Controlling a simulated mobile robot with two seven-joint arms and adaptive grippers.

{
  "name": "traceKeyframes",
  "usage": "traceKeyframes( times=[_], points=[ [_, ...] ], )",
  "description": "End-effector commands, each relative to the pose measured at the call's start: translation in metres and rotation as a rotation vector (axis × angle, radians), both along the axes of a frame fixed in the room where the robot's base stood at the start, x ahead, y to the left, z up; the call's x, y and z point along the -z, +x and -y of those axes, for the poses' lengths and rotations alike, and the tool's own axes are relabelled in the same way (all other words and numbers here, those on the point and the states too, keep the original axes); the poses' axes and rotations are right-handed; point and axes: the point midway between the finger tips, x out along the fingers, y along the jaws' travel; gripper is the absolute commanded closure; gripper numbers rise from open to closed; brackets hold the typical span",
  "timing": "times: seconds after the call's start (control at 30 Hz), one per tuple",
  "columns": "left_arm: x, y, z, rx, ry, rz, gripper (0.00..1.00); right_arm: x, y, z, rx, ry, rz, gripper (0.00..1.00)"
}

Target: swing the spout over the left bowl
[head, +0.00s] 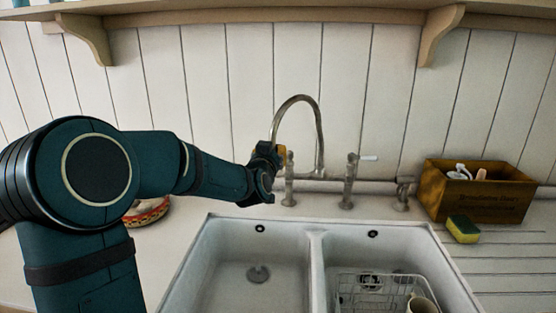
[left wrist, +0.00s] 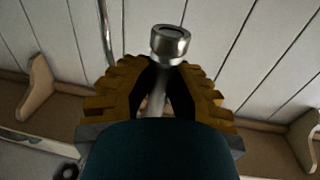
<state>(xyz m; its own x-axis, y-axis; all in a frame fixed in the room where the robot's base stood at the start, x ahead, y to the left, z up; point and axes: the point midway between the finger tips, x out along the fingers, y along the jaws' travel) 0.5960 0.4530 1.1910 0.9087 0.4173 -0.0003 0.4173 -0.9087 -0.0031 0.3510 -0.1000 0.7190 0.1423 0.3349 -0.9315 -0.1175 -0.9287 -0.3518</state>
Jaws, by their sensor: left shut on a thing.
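The steel spout (head: 300,98) rises from its column behind the sink, arches over and comes down on the left. My left gripper (head: 276,156) is shut around its downward end. In the left wrist view, the yellow-brown fingers (left wrist: 165,85) sit on both sides of the spout tube, and the spout's round tip (left wrist: 170,42) sticks out beyond them. The left bowl (head: 215,262) is empty, with a drain in its floor. In the head view the spout end lies left of the column, above the left bowl's back edge; its exact depth is hard to tell. My right gripper is not in view.
Tap handles (head: 348,182) stand behind the sink, one close to my gripper. The right bowl holds a wire rack (head: 365,292) and a mug (head: 421,305). A wooden box (head: 480,199) and a sponge (head: 463,229) are at right. A patterned dish (head: 148,211) is partly behind my arm.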

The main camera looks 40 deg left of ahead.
Motion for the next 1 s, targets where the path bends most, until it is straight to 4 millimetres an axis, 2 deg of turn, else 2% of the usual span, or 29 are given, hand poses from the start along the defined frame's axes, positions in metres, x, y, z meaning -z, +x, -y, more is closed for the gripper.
traceKeyframes(
  times=[0.17,0.57,0.6,0.67,0.7,1.0],
  points=[
    [0.001,-0.0002,-0.0076,-0.005,0.0,-0.001,1.0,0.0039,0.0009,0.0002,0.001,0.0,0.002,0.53],
    [0.0008,-0.0003,-0.009,-0.006,-0.001,-0.002,1.0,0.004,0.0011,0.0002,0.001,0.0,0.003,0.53],
    [0.0008,-0.0003,-0.009,-0.006,-0.001,-0.002,0.77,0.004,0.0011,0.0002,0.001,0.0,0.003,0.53],
    [0.0008,-0.0002,-0.0089,-0.006,-0.001,-0.002,0.56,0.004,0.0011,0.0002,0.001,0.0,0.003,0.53],
    [0.0006,-0.0001,-0.0086,-0.005,0.0,-0.001,0.51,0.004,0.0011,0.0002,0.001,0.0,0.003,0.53],
    [0.0002,-0.0002,-0.0069,-0.003,0.0,0.0,0.51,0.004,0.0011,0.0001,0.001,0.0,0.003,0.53]
  ],
)
